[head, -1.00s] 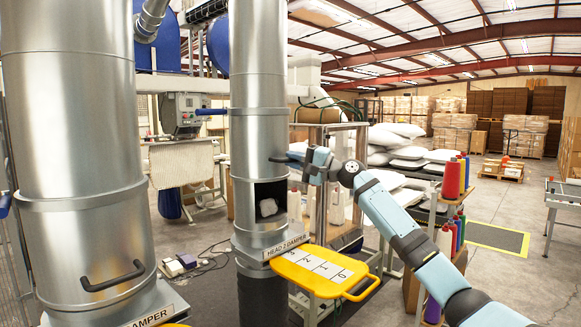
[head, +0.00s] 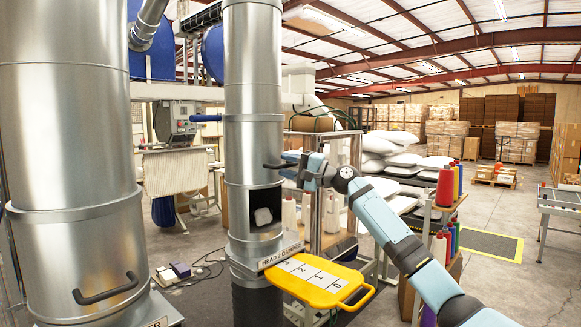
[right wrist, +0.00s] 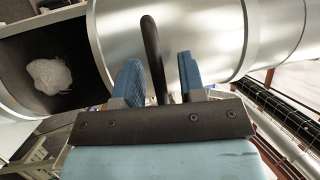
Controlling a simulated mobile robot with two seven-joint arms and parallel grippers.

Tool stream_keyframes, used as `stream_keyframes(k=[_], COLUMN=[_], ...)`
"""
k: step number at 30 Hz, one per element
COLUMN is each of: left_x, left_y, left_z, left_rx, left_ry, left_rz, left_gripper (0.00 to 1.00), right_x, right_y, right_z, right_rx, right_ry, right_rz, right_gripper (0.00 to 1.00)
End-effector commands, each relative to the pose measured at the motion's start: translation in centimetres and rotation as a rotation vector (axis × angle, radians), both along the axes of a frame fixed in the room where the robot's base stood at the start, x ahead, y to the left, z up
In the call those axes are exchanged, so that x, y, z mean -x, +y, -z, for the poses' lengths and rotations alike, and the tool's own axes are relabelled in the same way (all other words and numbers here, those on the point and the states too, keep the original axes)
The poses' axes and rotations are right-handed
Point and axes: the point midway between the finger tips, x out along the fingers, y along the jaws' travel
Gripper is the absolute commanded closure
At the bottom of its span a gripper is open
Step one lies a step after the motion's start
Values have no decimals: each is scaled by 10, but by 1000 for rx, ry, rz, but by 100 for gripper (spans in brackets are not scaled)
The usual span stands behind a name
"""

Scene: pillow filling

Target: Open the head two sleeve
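The head two tube is the silver column in the middle of the head view. Its sleeve (head: 253,150) carries a dark handle (head: 278,165) on its lower right side. Below the sleeve's lower band a dark opening (head: 265,202) shows, with white filling (head: 263,216) inside. The HEAD 2 DAMPER plate (head: 281,256) is below it. My right gripper (head: 297,170) is at the handle. In the right wrist view its fingers (right wrist: 160,80) are apart, with the handle (right wrist: 151,45) between them, closer to the left finger. My left gripper is not in view.
A second silver column (head: 70,120) with a handle stands at the left. A yellow damper paddle (head: 318,283) juts out below my right arm. Thread cones (head: 445,188) stand on a rack to the right. White sacks (head: 395,150) are stacked behind.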

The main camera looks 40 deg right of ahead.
Motion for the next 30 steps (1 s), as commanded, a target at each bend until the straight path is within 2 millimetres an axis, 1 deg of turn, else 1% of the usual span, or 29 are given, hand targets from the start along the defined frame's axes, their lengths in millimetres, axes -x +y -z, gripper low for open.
stream_keyframes(k=[2,5,8,15,21,25,30], left_x=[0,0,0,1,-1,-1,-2], left_y=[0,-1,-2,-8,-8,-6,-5], left_z=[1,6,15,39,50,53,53], left_rx=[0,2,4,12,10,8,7], left_ry=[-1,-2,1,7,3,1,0], left_rz=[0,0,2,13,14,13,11], left_gripper=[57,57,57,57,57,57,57], right_x=[2,11,26,75,106,116,121], right_y=[-1,-6,-14,-39,-55,-60,-62], right_z=[2,6,11,22,26,26,25], right_rx=[0,1,2,3,0,0,0], right_ry=[1,2,1,2,1,0,-1], right_rz=[0,1,1,2,1,1,0], right_gripper=[63,63,63,63,63,63,63])
